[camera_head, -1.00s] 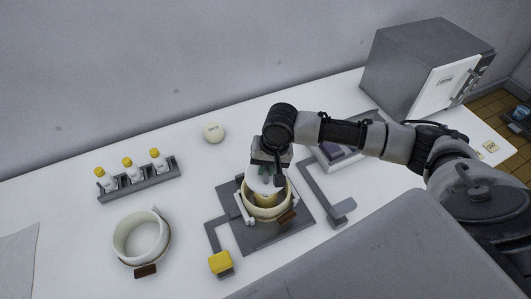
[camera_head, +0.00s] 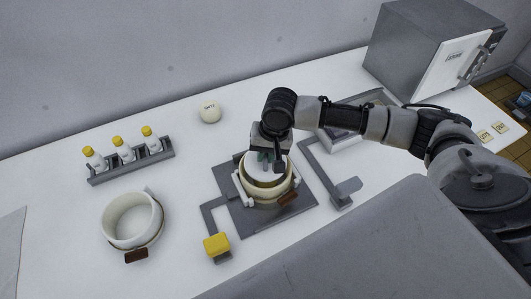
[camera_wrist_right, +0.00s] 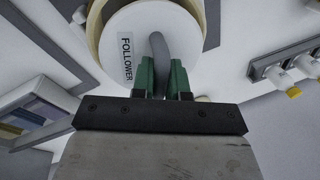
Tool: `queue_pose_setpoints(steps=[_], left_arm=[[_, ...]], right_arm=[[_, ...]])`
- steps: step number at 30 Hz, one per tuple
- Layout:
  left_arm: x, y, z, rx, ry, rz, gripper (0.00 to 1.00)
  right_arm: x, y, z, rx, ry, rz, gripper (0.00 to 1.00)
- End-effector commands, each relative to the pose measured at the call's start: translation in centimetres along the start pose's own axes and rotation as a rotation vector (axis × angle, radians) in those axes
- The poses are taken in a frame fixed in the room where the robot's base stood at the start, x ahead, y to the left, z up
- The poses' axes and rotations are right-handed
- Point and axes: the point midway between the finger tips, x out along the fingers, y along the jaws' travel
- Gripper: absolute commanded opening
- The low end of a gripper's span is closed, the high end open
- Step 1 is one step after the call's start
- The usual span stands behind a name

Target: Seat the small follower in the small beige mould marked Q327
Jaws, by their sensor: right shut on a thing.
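The small follower (camera_wrist_right: 125,22) is a white disc labelled FOLLOWER with a grey loop handle. My right gripper (camera_wrist_right: 162,80) is shut on that handle with its green fingers. In the head view, my right gripper (camera_head: 268,156) holds the follower (camera_head: 254,164) over the mouth of a small beige mould (camera_head: 268,196). The mould stands on a grey plate and has a brown tag; I cannot read a mark on it. Part of its inside shows below the disc. Whether the disc touches the rim is unclear. My left gripper is not in view.
A larger beige mould (camera_head: 116,230) with a brown tag stands at the left. A rack (camera_head: 133,169) of yellow-capped bottles and a round cream object (camera_head: 210,113) are behind. A yellow block (camera_head: 217,244) sits at the plate's front arm. A grey cabinet (camera_head: 415,50) stands back right.

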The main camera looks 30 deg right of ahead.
Motion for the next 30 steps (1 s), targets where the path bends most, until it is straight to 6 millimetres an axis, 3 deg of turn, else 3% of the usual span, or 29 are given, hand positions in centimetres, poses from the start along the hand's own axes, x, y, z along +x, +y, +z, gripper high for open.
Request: queue_pose_setpoints(steps=[30], left_arm=[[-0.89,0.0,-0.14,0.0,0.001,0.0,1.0]], right_arm=[[0.11,-0.01,0.0,0.001,0.0,0.0,0.0]])
